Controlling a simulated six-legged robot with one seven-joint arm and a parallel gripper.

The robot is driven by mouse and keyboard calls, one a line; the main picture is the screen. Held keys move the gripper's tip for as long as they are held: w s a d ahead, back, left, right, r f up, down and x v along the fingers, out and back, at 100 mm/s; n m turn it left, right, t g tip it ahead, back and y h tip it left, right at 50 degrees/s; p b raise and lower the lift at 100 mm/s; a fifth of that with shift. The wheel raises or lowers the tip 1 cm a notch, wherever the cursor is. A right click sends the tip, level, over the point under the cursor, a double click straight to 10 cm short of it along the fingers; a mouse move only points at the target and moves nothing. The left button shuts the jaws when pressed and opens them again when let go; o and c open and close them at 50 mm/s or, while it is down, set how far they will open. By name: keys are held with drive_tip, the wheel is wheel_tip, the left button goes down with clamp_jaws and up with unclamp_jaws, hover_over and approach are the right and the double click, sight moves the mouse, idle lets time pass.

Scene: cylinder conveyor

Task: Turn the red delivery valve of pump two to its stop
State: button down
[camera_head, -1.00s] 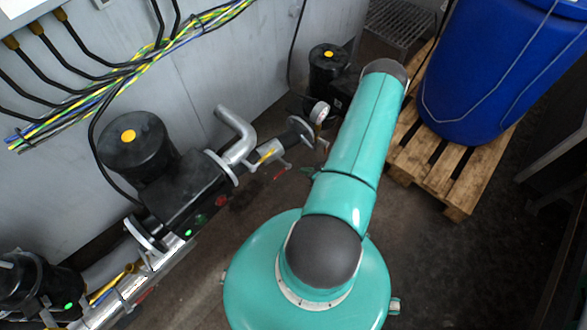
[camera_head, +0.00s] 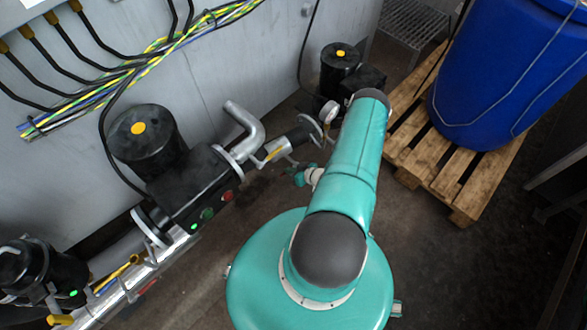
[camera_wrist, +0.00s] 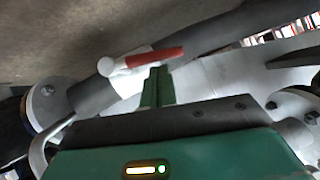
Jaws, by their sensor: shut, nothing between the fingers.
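A red valve lever (camera_wrist: 155,57) on a white hub shows in the wrist view, lying across the picture over a dark pipe. My gripper (camera_wrist: 156,72) is shut and empty, its green fingers pointing at the middle of the lever from below. In the head view my gripper (camera_head: 299,178) is small, near the pipe end right of a black pump (camera_head: 190,182). The red lever there is not clearly visible.
A yellow lever (camera_head: 274,153) and a round gauge (camera_head: 329,112) sit on the pipework. Another black pump (camera_head: 338,65) stands behind. A blue barrel (camera_head: 500,80) on a wooden pallet (camera_head: 440,165) stands at right. Floor between pallet and my body is clear.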

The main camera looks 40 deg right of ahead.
drive_tip(key=shift+a+f, duration=0.1)
drive_tip(key=shift+f, duration=0.05)
drive_tip(key=shift+a+f, duration=0.6)
drive_tip(key=shift+f, duration=0.2)
drive_tip(key=shift+r, duration=0.15)
